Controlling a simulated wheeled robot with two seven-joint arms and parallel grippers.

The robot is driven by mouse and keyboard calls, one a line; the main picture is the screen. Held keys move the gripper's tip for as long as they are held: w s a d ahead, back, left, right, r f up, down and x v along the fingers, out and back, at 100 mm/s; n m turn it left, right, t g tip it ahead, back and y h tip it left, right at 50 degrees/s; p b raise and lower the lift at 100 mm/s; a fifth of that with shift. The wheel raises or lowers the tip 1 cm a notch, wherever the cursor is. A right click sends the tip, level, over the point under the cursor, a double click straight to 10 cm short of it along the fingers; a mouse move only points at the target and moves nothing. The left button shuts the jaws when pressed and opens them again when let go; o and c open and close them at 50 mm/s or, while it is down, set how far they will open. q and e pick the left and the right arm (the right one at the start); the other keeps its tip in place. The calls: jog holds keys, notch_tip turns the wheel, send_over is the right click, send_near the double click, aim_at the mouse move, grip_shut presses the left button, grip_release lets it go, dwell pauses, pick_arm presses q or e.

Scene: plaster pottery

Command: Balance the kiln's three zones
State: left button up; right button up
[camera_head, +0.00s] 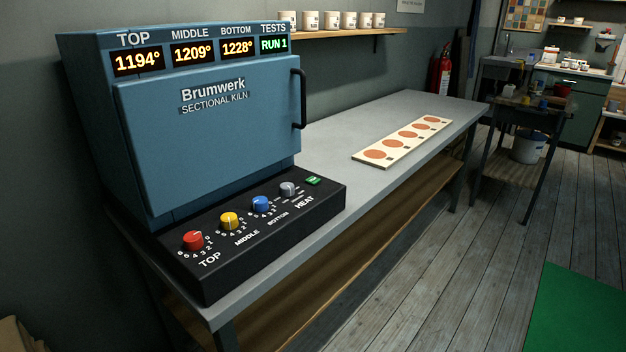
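A blue Brumwerk sectional kiln (205,130) stands at the left end of the grey bench, its door shut. Its displays read TOP 1194° (137,61), MIDDLE 1209° (193,52), BOTTOM 1228° (237,47) and TESTS RUN 1 (274,44). In front is a black control panel (262,240) with a red TOP knob (193,240), a yellow MIDDLE knob (229,221), a blue BOTTOM knob (261,204) and a grey HEAT knob (289,189). A small green button (313,181) sits at the panel's back right. Neither gripper shows in the head view.
A pale board with several orange discs (402,142) lies on the bench (340,150) to the right of the kiln. A shelf of white cups (340,32) hangs behind. A dark side table (530,103) stands at the right. The bench between panel and board is clear.

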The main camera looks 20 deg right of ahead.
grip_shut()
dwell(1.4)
